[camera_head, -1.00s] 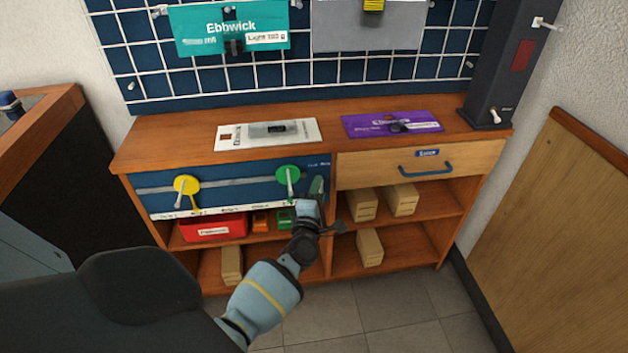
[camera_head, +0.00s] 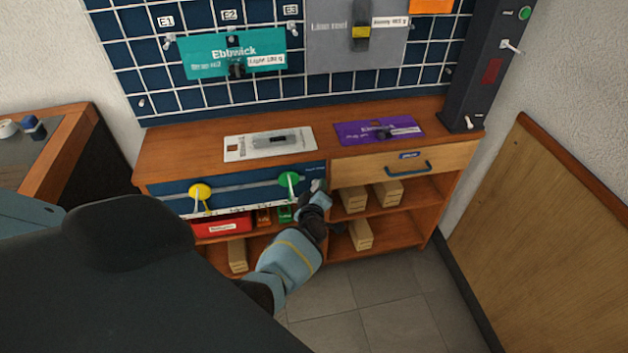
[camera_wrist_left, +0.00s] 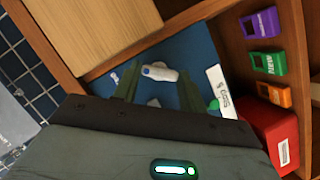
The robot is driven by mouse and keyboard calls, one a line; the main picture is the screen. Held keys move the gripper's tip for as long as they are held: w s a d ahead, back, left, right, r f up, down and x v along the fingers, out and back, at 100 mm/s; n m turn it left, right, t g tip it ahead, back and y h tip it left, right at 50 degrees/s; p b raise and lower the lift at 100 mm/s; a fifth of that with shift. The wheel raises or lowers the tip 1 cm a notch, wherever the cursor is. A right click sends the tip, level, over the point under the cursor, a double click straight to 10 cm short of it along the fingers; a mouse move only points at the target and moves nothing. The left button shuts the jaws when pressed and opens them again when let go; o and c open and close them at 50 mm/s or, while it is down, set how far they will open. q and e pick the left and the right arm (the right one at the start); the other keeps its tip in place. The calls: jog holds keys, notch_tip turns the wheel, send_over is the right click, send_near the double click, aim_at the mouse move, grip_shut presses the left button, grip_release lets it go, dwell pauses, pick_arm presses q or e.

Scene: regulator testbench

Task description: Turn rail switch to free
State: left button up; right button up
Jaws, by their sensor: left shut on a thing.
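The blue rail panel (camera_head: 245,189) fills the upper left bay of the bench, with a yellow disc (camera_head: 200,191) and a green disc (camera_head: 289,179) on its grey rail. My left gripper (camera_head: 318,186) is at the panel's right end, just right of the green disc. In the left wrist view, a white switch lever with a blue end (camera_wrist_left: 158,72) lies between the fingers of my left gripper (camera_wrist_left: 158,88), which is shut on it. The gripper hides the switch in the head view, and its setting cannot be read. My right gripper is not in view.
A drawer with a blue handle (camera_head: 408,168) is right of the panel. Below the panel are a red box (camera_head: 222,226) and small coloured blocks; the wrist view shows purple, green and orange ones (camera_wrist_left: 268,63). Wooden blocks (camera_head: 388,193) lie on the right shelves.

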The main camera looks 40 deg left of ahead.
pick_arm(q)
jog(key=shift+m+p, duration=0.35)
jog(key=shift+m, duration=0.05)
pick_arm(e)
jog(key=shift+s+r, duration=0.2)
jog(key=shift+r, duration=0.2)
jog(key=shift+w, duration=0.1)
pick_arm(q)
jog(key=o, duration=1)
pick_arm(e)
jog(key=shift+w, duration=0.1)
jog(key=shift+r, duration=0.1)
pick_arm(q)
jog(key=p+v, duration=0.3)
jog(key=v, duration=0.5)
jog(key=shift+w+r+p, duration=0.1)
jog(key=shift+w+p, duration=0.05)
jog(key=shift+p, duration=0.25)
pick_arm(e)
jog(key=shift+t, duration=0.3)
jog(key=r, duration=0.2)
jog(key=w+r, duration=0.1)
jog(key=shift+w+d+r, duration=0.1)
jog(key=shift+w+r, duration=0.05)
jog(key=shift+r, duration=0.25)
